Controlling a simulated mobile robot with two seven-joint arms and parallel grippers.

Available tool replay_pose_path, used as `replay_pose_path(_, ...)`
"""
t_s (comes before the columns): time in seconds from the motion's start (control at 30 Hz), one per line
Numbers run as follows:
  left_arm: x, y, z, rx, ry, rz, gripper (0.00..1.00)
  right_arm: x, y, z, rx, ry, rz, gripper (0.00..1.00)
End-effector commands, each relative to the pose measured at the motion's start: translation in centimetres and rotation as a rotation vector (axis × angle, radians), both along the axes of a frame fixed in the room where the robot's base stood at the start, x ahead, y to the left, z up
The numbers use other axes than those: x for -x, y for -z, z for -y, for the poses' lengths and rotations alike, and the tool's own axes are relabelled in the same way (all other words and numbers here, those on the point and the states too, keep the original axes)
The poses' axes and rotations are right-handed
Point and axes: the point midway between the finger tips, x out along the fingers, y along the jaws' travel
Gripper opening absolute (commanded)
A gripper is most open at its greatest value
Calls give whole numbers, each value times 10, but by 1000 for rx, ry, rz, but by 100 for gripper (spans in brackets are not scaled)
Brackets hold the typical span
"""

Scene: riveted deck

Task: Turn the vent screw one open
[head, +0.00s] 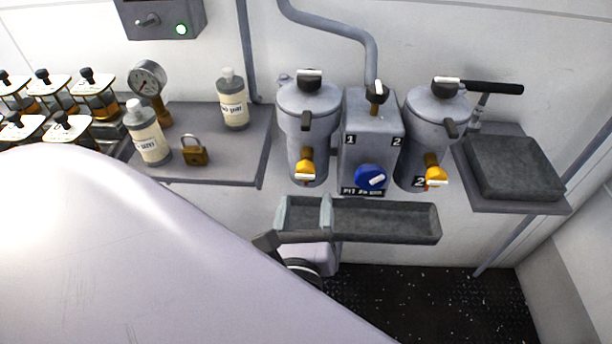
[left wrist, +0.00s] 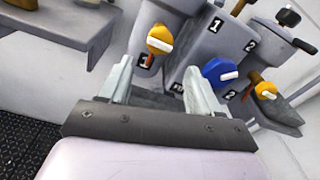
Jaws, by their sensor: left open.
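Canister one (head: 308,115) stands left of the centre block (head: 372,130), which carries the numbers 1 and 2. A black knob with a white mark (head: 309,76) sits on its lid; this looks like vent screw one, but no label there is readable. A yellow handle with a white bar (head: 305,170) is low on the canister's front and also shows in the left wrist view (left wrist: 160,40). My left gripper (head: 305,214) is open and empty below that handle, apart from it and well below the lid. Its fingers (left wrist: 160,92) frame the left wrist view. My right gripper is not in view.
Canister two (head: 432,125) has a yellow handle (head: 435,172) and a lid knob (head: 447,84). A blue knob (head: 370,178) is on the block. A grey trough (head: 395,220) lies behind my fingers. A left shelf (head: 225,165) holds bottles, a padlock and a gauge.

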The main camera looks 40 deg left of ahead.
Motion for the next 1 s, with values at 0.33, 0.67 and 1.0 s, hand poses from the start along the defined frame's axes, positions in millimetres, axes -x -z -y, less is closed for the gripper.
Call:
replay_pose_path(0.33, -26, -11, -22, -71, -24, 19, 63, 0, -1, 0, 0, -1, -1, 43)
replay_pose_path(0.67, -56, -9, -40, -65, -21, 15, 63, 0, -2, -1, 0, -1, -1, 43)
replay_pose_path(1.0, -57, -9, -40, -63, -21, 15, 40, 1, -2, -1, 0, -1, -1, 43)
